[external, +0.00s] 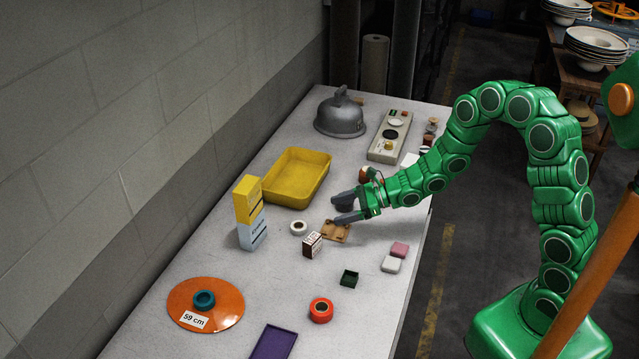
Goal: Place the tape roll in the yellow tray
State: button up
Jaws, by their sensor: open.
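The yellow tray (268,190) is an empty, open rectangular tray at the back left of the table. A small white ring (299,229) with a dark centre lies flat in front of the tray and looks like a tape roll. A red roll (321,310) with a pale centre lies nearer the front and could also be tape; I cannot tell for certain which is the tape roll. My gripper (341,208) is open, its dark fingers pointing left, to the right of the tray and up and right of the white ring. Nothing shows between its fingers.
A yellow box on a pale blue box (252,231) stands left of the white ring. A small brown-and-white box (312,245) and a wooden piece (335,231) lie close to the ring. A grey metal dome (340,114) and a control panel (390,137) are at the back.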

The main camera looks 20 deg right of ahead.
jog(key=s+d+r+n+g+h, duration=0.1)
jog(key=s+d+r+n+g, duration=0.25)
jog(key=s+r+n, duration=0.5)
jog(key=s+d+r+n+g, duration=0.2)
jog(key=s+r+n+g, duration=0.25)
jog(key=s, duration=0.65)
jog(key=s+d+n+h, duration=0.5)
jog(key=s+d, duration=0.5)
jog(key=d, duration=0.2)
jog(key=shift+s+n+h, duration=0.35)
jog(key=shift+n+h, duration=0.05)
jog(key=shift+n, duration=0.1)
jog(key=shift+o, duration=0.2)
jog(key=s+d+n+h, duration=0.1)
jog(key=s+d+h, duration=0.1)
jog(key=d, duration=0.6)
jog(key=s+d+r+n+t+h, duration=0.1)
jog(key=s+d+h, duration=0.2)
jog(key=d, duration=0.5)
jog(key=shift+s+d+h, duration=0.3)
jog(key=shift+d+h, duration=0.05)
jog(key=shift+h, duration=0.15)
jog(key=shift+o, duration=0.4)
jog(key=shift+s+d+r, duration=0.1)
jog(key=shift+d+r, duration=0.1)
jog(key=shift+d, duration=0.15)
